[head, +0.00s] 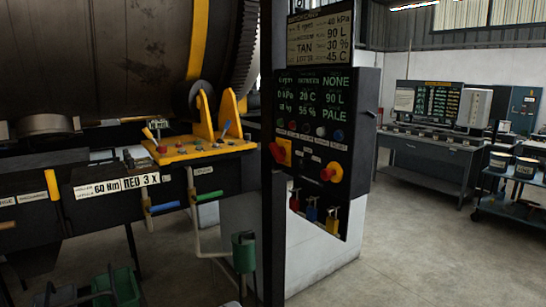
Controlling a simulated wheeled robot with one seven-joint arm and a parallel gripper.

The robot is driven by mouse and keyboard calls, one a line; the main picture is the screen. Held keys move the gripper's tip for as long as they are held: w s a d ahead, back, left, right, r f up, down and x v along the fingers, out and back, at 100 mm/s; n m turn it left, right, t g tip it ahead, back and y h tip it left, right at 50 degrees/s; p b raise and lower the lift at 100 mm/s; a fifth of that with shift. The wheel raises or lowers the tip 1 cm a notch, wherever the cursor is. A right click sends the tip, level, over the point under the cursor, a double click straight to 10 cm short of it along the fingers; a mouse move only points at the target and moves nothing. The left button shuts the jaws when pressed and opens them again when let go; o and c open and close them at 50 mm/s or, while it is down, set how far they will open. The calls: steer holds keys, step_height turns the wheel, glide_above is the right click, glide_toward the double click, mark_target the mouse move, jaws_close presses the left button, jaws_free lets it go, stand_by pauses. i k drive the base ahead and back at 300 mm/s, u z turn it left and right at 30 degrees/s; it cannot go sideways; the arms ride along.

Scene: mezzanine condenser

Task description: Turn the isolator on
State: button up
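A tall black control panel (362,130) stands in the middle on a pale block. On its lower left is a yellow plate with a red part (281,152), partly edged by a dark post. On its lower right is a red and yellow control (330,172). Either could be the isolator; their labels are too small to read, and I cannot tell the position of either. My gripper is not in view.
A large dark drum (100,60) and a yellow lever console (200,148) are at left. A dark post (272,240) stands before the panel's left edge. A grey desk (428,160) and blue cart (515,205) are at right. The floor (400,260) right of the panel is clear.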

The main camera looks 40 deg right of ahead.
mark_target(279, 152)
steer(key=u, duration=0.3)
steer(key=i, duration=2.45)
steer(key=z, duration=0.1)
